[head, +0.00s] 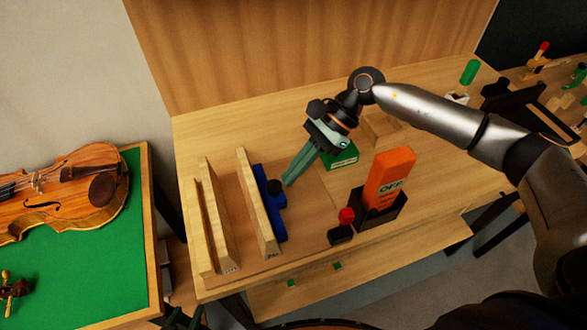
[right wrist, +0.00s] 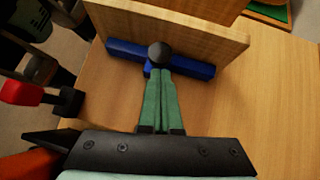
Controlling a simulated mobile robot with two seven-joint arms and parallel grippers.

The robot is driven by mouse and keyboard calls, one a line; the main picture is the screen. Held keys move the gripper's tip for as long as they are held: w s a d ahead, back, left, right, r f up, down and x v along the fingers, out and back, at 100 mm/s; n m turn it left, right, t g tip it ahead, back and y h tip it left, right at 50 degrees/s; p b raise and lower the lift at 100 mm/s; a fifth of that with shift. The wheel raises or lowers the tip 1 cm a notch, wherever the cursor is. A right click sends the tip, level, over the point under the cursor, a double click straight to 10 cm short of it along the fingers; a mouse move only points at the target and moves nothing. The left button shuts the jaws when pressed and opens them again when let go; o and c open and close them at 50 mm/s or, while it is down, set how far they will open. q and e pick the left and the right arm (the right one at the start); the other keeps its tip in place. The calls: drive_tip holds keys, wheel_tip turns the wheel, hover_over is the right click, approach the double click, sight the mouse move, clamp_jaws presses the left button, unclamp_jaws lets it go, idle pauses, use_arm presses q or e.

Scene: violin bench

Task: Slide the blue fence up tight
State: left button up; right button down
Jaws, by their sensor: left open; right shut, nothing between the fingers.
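The blue fence (head: 279,225) lies along the right face of an upright wooden board (head: 255,205) and carries a black knob (head: 274,187). In the right wrist view the fence (right wrist: 195,70) runs along the board's foot (right wrist: 185,40), with the knob (right wrist: 160,53) towards me. I cannot tell whether a thin gap remains between them. My right gripper (head: 287,183) is shut and empty, its green fingertips at the knob's right side, touching or almost touching. What look like my left gripper's fingers (head: 185,318) show, open, at the bottom edge, away from the fence.
Two more upright boards (head: 218,220) stand to the left. Right of the fence are a green box (head: 341,155), an orange block marked OFF (head: 390,175) in a dark holder, and a red-topped black piece (head: 344,228). A violin (head: 65,185) lies on a green-topped table.

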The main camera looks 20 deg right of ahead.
drive_tip(key=a, duration=0.1)
drive_tip(key=a+b, duration=0.1)
drive_tip(key=shift+s+a+f+b, duration=0.1)
drive_tip(key=shift+a+f+b, duration=0.05)
drive_tip(key=shift+a+b, duration=0.15)
drive_tip(key=shift+a, duration=0.1)
use_arm(q)
drive_tip(key=shift+f, duration=0.75)
